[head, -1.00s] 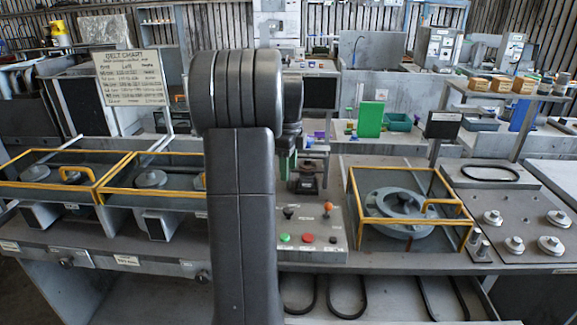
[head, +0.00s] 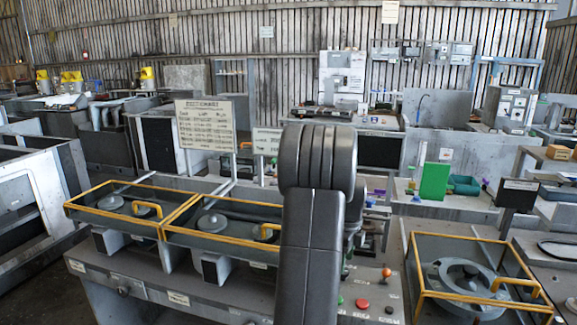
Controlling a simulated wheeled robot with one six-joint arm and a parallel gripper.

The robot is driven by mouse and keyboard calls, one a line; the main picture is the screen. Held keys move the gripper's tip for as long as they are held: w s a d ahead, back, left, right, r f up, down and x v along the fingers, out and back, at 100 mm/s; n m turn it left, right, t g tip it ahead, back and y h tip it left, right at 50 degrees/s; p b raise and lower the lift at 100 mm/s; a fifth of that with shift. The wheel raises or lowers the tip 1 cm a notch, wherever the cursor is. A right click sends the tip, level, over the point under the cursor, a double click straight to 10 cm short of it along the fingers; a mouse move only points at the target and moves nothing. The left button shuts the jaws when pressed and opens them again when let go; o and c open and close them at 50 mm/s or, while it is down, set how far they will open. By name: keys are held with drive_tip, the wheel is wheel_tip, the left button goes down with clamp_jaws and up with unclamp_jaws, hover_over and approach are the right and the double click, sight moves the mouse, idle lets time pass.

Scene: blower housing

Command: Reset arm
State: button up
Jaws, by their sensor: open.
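My arm (head: 315,200) stands folded upright in the middle of the head view, its dark grey links seen from behind. My gripper does not show; the arm's own links hide what lies directly beyond them.
Yellow-framed bins with round grey parts stand on the bench at left (head: 130,203) and right (head: 470,275). A control panel (head: 372,300) with buttons lies just right of my arm. A sign board (head: 205,125), a green block (head: 434,182) and a grey machine frame (head: 45,200) stand around.

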drive_tip(key=shift+f, duration=1.5)
